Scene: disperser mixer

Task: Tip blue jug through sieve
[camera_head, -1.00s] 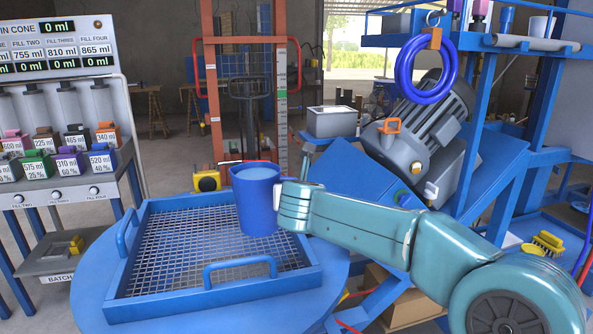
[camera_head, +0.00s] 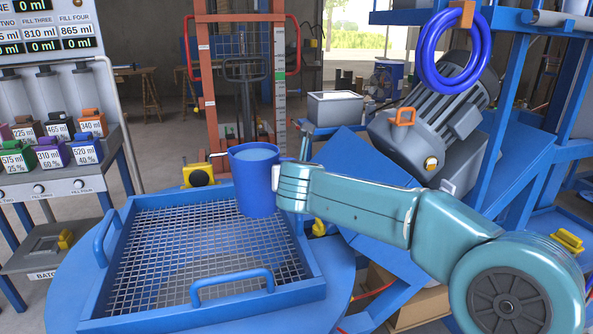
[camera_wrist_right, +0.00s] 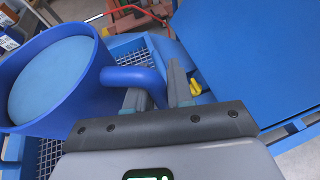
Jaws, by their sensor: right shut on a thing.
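The blue jug (camera_head: 256,186) is upright and nearly full of pale blue liquid, above the right rear part of the sieve. The sieve (camera_head: 143,316) is a blue square frame with wire mesh and two blue handles, lying on a round blue top. My right gripper (camera_head: 279,180) is shut on the jug's handle at its right side. The right wrist view shows the fingers (camera_wrist_right: 158,88) around the handle (camera_wrist_right: 128,75) and the liquid surface in the jug (camera_wrist_right: 52,80). My left gripper is not in view.
A dispenser rack with labelled blocks (camera_head: 60,155) stands at the left. A grey motor (camera_head: 430,125) on a blue frame is behind my right arm, with a blue ring (camera_head: 425,75) hanging above it. A yellow-black object (camera_head: 198,175) sits behind the sieve.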

